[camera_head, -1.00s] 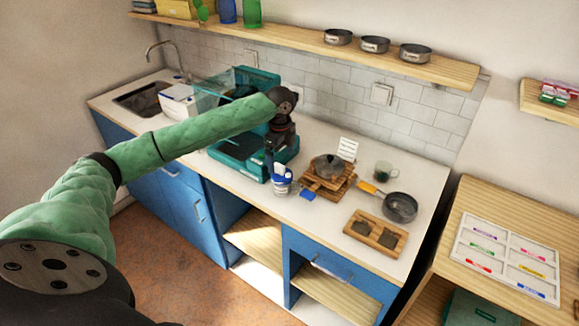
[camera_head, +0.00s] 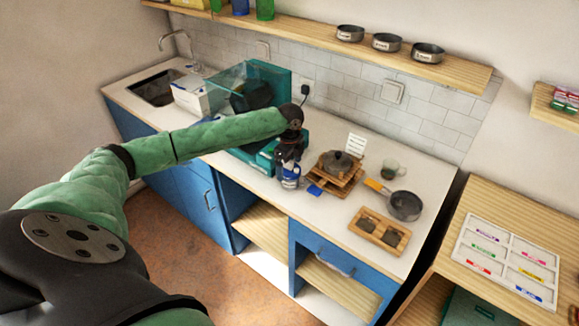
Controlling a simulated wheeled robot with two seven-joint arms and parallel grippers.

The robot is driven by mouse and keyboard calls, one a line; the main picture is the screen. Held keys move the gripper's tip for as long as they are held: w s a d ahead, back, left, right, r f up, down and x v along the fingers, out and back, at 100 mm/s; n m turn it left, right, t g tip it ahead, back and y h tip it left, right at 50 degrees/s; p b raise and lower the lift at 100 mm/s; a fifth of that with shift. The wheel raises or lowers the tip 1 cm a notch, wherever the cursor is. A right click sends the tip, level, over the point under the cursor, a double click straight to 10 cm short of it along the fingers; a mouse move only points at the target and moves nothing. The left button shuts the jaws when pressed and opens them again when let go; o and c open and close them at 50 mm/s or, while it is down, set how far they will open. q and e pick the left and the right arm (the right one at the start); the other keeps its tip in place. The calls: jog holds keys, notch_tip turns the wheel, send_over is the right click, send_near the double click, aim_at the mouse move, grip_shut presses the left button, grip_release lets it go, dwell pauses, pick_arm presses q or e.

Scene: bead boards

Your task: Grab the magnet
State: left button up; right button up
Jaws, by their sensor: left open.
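My left arm reaches in from the left over the counter, and its dark left gripper (camera_head: 287,168) points down. It is open, just above or around a small blue and white container (camera_head: 291,181); I cannot tell if they touch. A small flat blue piece (camera_head: 314,190) lies on the counter to the right of the container. I cannot tell for sure which thing is the magnet. My right gripper is not in view.
A wooden stand with a grey lidded pot (camera_head: 338,162), a wooden board with two dark pieces (camera_head: 379,231), a pan (camera_head: 404,205) and a glass mug (camera_head: 391,169) stand to the right. A teal machine (camera_head: 262,83) is behind my arm. A white tray (camera_head: 507,258) lies on the side table.

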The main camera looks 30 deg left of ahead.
pick_arm(q)
jog(key=shift+w+f, duration=0.1)
jog(key=shift+f, duration=0.25)
jog(key=c, duration=1.3)
jog(key=shift+r, duration=0.1)
